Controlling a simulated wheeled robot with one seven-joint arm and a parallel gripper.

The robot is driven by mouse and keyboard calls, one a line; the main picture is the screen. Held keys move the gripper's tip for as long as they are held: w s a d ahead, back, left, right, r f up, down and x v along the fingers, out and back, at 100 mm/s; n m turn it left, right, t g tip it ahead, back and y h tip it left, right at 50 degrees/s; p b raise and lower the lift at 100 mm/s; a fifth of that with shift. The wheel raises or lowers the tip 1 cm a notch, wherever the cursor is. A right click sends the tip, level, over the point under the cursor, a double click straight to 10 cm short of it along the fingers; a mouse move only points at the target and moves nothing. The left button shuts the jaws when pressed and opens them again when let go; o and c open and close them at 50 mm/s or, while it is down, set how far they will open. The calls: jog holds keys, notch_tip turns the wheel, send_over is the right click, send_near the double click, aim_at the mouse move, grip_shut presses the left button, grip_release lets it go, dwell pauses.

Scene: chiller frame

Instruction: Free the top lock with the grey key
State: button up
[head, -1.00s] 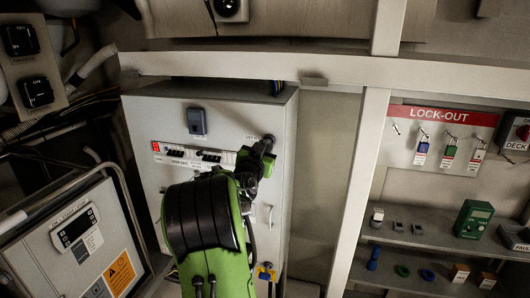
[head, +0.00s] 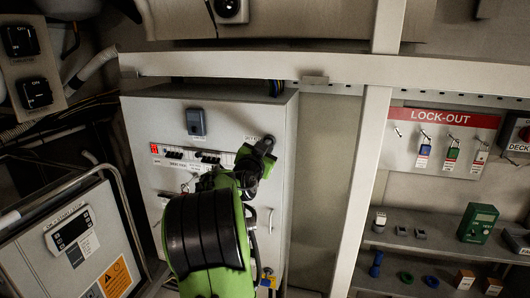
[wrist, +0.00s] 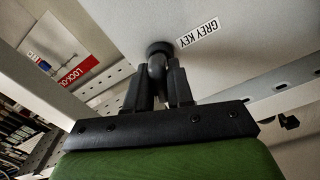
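The top lock shows in the wrist view as a dark round boss (wrist: 158,47) on the pale cabinet door, beside a "GREY KEY" label (wrist: 198,33). The grey key (wrist: 157,72) sits at the lock with its rounded grip between my fingers. My gripper (wrist: 158,90) appears shut on the key, one dark finger on each side. In the head view my gripper (head: 260,157) is at the upper right of the cabinet door (head: 140,130), largely covering the lock. How far the key is in or turned is hidden.
Breaker switches (head: 185,154) line the door left of my arm. A white post (head: 360,190) stands right of the cabinet. Beyond it are the lock-out board (head: 400,150) with hanging padlocks and shelves holding small items. A control box (head: 75,235) stands at lower left.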

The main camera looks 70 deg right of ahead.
jog(key=shift+m+b, duration=2.1)
jog(key=shift+b, duration=0.75)
jog(key=shift+f+m+b, duration=0.1)
jog(key=shift+m+b, duration=0.5)
jog(key=shift+b, duration=0.2)
jog(key=shift+m+b, duration=0.6)
jog(key=shift+b, duration=0.05)
jog(key=shift+m+b, duration=0.3)
jog(key=shift+m+b, duration=1.05)
jog(key=shift+m, duration=0.25)
